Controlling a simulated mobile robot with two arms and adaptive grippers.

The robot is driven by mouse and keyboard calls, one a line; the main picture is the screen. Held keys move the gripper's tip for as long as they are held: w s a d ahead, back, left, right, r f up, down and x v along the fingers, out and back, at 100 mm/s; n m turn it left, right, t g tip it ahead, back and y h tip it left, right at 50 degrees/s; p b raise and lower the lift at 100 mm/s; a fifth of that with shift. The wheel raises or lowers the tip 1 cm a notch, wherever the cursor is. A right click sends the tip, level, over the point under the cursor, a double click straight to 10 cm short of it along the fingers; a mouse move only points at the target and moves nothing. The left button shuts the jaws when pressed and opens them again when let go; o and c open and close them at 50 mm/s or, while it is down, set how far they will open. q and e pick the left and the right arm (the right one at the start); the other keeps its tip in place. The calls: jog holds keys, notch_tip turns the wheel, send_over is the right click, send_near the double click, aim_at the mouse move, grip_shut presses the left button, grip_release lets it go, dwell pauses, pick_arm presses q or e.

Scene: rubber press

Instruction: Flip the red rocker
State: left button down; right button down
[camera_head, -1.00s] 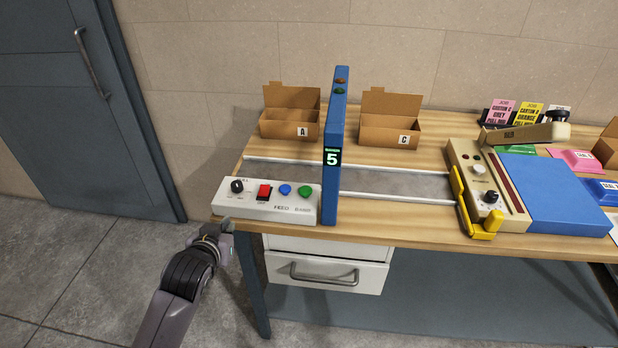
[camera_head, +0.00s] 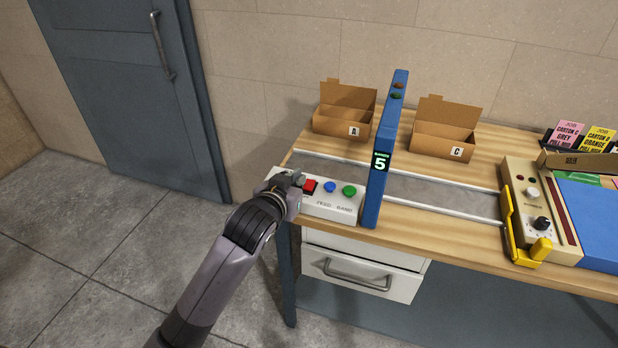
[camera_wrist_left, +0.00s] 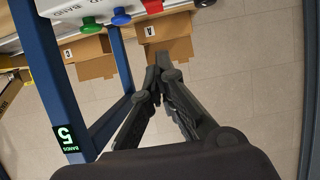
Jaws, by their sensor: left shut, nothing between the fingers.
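The red rocker (camera_head: 310,186) sits on the white control box (camera_head: 335,207), beside a blue button (camera_head: 330,187) and a green button (camera_head: 349,191). My left gripper (camera_head: 297,179) is shut and empty at the left end of this box, very close to the rocker; contact cannot be told. It hides the box's black knob. In the left wrist view the rocker (camera_wrist_left: 152,6) shows at the top edge, beyond the shut fingertips (camera_wrist_left: 158,78), with a visible gap in the picture. My right gripper is not in view.
A blue post (camera_head: 387,150) with a lit 5 stands right of the box. Open cartons A (camera_head: 342,122) and C (camera_head: 440,140) stand behind the grey belt (camera_head: 440,187). A yellow-guarded press unit (camera_head: 538,200) is at right. Floor at left is clear.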

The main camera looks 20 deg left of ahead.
pick_arm(q)
jog(key=p, duration=0.1)
send_over(309, 189)
jog(key=s, duration=0.1)
notch_tip(309, 189, down, 2)
jog(key=shift+s+f, duration=0.1)
jog(key=shift+f, duration=0.05)
jog(key=f, duration=0.2)
jog(key=shift+w+f, duration=0.3)
jog(key=shift+w, duration=0.1)
jog(key=shift+w+f, duration=0.25)
jog(key=shift+f, duration=0.35)
